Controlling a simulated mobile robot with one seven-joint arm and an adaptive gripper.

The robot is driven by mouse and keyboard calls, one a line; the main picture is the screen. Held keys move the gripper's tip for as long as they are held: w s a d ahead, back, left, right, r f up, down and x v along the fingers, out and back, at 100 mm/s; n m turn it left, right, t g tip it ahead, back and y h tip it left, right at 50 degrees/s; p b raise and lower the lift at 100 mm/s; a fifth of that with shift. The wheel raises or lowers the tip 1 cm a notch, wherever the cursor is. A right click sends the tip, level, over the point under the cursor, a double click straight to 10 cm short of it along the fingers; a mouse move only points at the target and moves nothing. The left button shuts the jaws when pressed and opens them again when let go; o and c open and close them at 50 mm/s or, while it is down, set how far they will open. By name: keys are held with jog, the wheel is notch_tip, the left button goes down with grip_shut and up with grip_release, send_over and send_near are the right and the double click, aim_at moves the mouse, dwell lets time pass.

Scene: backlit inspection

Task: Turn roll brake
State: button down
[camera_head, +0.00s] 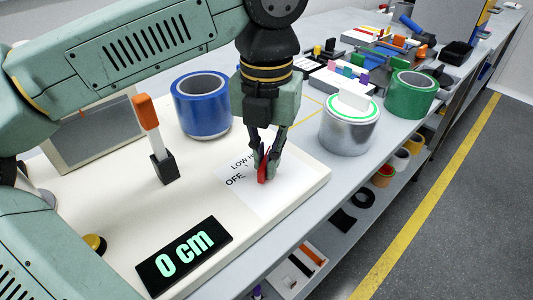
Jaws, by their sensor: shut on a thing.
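My gripper (265,168) points down at the front right part of a cream panel (100,205). It is shut on a red knob (262,174), which shows only partly between the dark fingers. The knob stands on a white dial plate (240,193) printed with "OFF", "LOW" and a word beginning with "H" that my gripper hides. The knob's pointing direction is hard to make out. A black display (184,257) at the panel's front reads "0 cm".
An orange-handled lever (148,112) stands upright left of my gripper. A blue roll (203,104) is behind, and a silver roll (349,130) and a green roll (409,95) stand to the right. A yellow button (94,244) sits at the front left. Parts crowd the far bench.

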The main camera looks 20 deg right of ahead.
dwell(0.3)
jog(key=c, duration=1.7)
grip_release()
notch_tip(320, 180, up, 12)
jog(key=shift+r, duration=0.1)
